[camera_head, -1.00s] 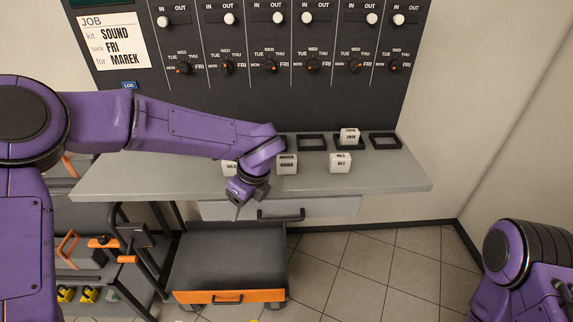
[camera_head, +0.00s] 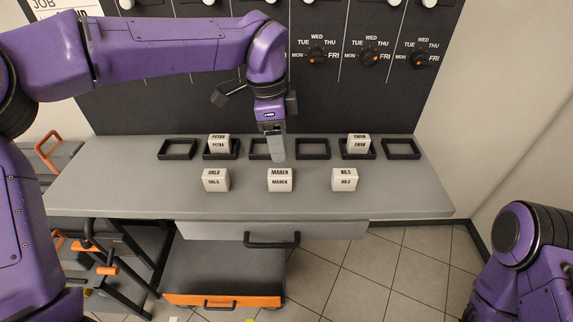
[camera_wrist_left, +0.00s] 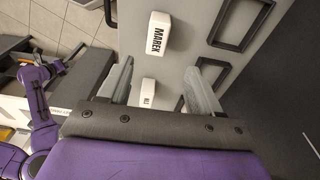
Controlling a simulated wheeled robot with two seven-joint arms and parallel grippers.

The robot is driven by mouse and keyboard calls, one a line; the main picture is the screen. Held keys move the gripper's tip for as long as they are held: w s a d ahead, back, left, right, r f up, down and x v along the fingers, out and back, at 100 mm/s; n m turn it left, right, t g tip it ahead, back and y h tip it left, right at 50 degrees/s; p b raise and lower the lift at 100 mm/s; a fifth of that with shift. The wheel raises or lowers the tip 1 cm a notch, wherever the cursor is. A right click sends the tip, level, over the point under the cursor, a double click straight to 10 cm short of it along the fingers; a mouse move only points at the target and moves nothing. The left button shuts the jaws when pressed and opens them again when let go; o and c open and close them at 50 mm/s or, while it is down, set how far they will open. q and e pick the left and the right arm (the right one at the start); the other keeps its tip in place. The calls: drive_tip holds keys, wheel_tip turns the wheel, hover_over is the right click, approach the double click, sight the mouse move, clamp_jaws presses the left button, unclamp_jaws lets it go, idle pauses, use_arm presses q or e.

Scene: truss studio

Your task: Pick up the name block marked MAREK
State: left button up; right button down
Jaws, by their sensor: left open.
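The MAREK block (camera_head: 280,180) is white with black lettering and stands on the grey shelf, in the middle of the front row. It also shows in the left wrist view (camera_wrist_left: 158,35), ahead of the fingers. My left gripper (camera_head: 277,155) points down behind and above the MAREK block, near the black frames. Its two fingers are apart and empty in the left wrist view (camera_wrist_left: 158,82). My right arm shows at the lower right, but its gripper is out of view.
The PETRA block (camera_head: 219,144) and EWAN block (camera_head: 358,144) sit in black frames behind. A drawer (camera_head: 275,229) is under the shelf (camera_head: 120,185).

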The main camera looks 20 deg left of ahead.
sight(280, 173)
use_arm(q)
drive_tip(key=f, duration=0.2)
drive_tip(key=s+f+p, duration=0.1)
drive_tip(key=f, duration=0.1)
drive_tip(key=shift+d+f, duration=0.2)
drive_tip(key=shift+f, duration=0.05)
drive_tip(key=f+p, duration=0.2)
drive_tip(key=f, duration=0.1)
drive_tip(key=f+p, duration=0.1)
drive_tip(key=f, duration=0.1)
drive_tip(key=shift+w+f, duration=0.1)
drive_tip(key=shift+w, duration=0.15)
drive_tip(key=shift+f, duration=0.2)
drive_tip(key=c, duration=1)
